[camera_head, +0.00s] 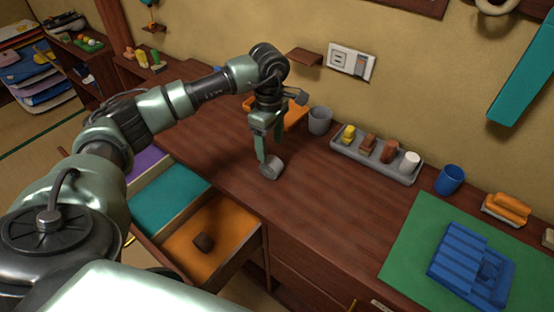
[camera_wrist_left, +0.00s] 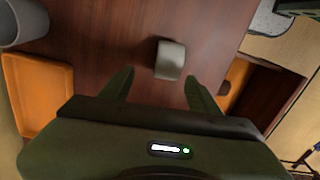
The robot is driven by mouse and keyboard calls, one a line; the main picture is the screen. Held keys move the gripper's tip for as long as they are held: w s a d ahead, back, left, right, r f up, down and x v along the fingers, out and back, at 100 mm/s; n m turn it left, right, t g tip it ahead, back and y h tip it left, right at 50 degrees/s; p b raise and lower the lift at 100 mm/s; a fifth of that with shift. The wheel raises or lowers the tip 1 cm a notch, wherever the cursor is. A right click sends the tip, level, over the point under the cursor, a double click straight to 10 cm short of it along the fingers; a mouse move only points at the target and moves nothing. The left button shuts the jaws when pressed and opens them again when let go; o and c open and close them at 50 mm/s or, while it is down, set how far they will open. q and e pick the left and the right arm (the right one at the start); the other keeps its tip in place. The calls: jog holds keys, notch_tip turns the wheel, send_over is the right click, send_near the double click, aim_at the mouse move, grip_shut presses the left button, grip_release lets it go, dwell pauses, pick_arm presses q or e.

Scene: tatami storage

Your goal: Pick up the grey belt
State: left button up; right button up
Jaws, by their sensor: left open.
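The grey belt (camera_head: 271,167) is a small rolled coil on the brown wooden desk, close to its front edge above the drawers. In the left wrist view the belt (camera_wrist_left: 170,60) lies ahead of the fingertips, roughly between their lines. My left gripper (camera_head: 266,150) points down right at the belt in the head view; its fingers are apart in the wrist view (camera_wrist_left: 156,78), with nothing between them. I cannot tell if a finger touches the belt. My right gripper is in neither view.
A grey cup (camera_head: 320,120) and an orange tray (camera_head: 292,116) stand behind the gripper. A grey tray (camera_head: 400,177) holds several small items. A blue cup (camera_head: 450,180) and a green mat (camera_head: 410,250) are on the right. Open drawers (camera_head: 228,262) jut out in front.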

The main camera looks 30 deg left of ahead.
aim_at(271, 160)
pick_arm(q)
jog(key=f, duration=0.1)
jog(key=s+f+p, duration=0.1)
jog(key=shift+s+d+f+p, duration=0.15)
jog(key=shift+d+f+p, duration=0.15)
jog(key=shift+d+f, duration=0.1)
jog(key=f, duration=0.2)
jog(key=shift+d+f+p, duration=0.2)
jog(key=shift+f+p, duration=0.1)
jog(key=shift+p, duration=0.1)
jog(key=shift+f, duration=0.5)
grip_shut()
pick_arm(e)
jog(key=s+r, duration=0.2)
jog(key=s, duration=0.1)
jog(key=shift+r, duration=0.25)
